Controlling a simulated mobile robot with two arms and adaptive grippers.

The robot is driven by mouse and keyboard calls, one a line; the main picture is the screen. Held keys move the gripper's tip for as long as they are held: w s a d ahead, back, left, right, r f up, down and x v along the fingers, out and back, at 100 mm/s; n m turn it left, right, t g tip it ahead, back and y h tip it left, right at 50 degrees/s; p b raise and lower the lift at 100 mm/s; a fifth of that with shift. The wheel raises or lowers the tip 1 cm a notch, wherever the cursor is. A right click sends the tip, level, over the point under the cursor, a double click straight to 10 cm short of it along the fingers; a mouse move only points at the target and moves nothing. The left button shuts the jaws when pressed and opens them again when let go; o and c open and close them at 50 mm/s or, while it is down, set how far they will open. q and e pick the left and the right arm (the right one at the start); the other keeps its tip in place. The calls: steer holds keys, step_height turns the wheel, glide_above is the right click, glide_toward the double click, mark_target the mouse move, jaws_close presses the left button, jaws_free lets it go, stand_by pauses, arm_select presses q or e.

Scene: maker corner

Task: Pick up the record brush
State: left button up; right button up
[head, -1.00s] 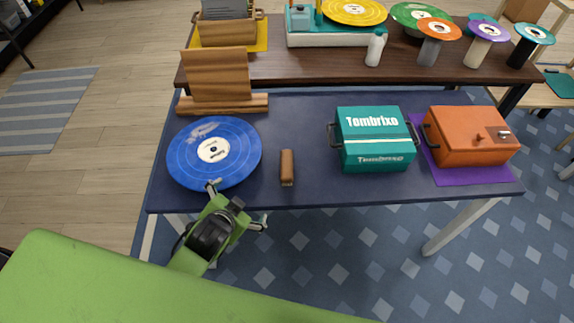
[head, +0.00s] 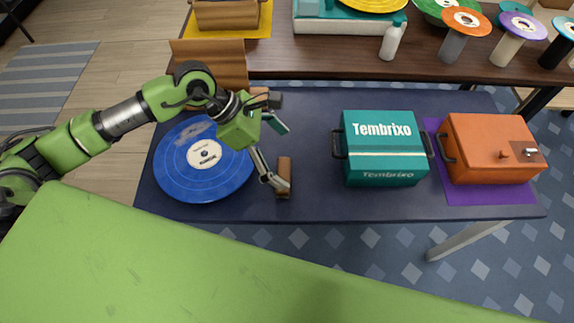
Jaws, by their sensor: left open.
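The record brush (head: 284,166) is a small brown block lying on the dark blue table, right of the blue record (head: 180,176). My left gripper (head: 281,157) reaches in from the left over the record. Its two fingers are spread apart and nothing is held between them. The lower finger overlaps the brush's lower part in the head view and hides some of it; I cannot tell whether it touches. The other finger is above and behind the brush in the picture. My right gripper is not in view.
A teal box (head: 383,146) with handles stands right of the brush. An orange case (head: 490,146) sits on a purple mat (head: 480,198) further right. A wooden stand (head: 212,61) is behind the record. The dark blue table (head: 312,205) is clear between brush and teal box.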

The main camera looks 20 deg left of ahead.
mark_target(283, 174)
arm_select(q)
steer(key=w+a+f+y, duration=0.1)
steer(key=a+f+y, duration=0.15)
steer(key=a, duration=0.35)
steer(key=shift+m+y, duration=0.25)
steer(key=shift+m, duration=0.15)
steer(key=p+x, duration=0.1)
steer(key=x, duration=0.6)
steer(key=shift+r, duration=0.1)
steer(key=p+x, duration=0.1)
steer(key=x, duration=0.1)
steer(key=p+x, duration=0.1)
steer(key=x, duration=0.2)
steer(key=shift+w+d, duration=0.25)
steer(key=shift+d, duration=0.2)
steer(key=shift+f, duration=0.3)
steer(key=c, duration=1.2)
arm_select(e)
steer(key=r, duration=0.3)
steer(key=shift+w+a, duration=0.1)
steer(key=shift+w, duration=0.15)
